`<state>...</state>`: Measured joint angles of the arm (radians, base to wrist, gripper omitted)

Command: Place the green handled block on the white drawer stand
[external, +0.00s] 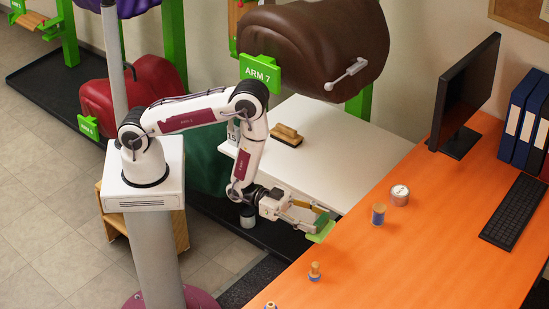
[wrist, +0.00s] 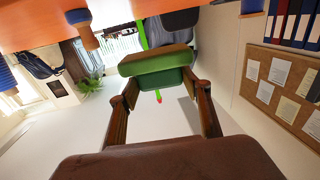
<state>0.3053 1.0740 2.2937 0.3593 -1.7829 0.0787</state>
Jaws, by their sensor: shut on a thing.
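The green handled block (external: 322,232) is at the end of my gripper (external: 312,217), just left of the orange desk's edge in the external view. In the wrist view the green block (wrist: 155,62) sits between the two finger ends of my gripper (wrist: 163,88), which is shut on it. Its handle is mostly hidden by the fingers. The white drawer stand (external: 345,165) is behind my gripper, under the brown saddle, with a broad flat white top. My gripper is in front of the stand's near edge, with the block apart from its top.
A wooden brush-like block (external: 286,136) lies on the stand's left part; the right part is clear. The brown saddle (external: 320,45) overhangs the back. The orange desk (external: 420,240) holds a spool (external: 378,214), a round gauge (external: 399,195), a monitor (external: 465,95) and a keyboard (external: 513,211).

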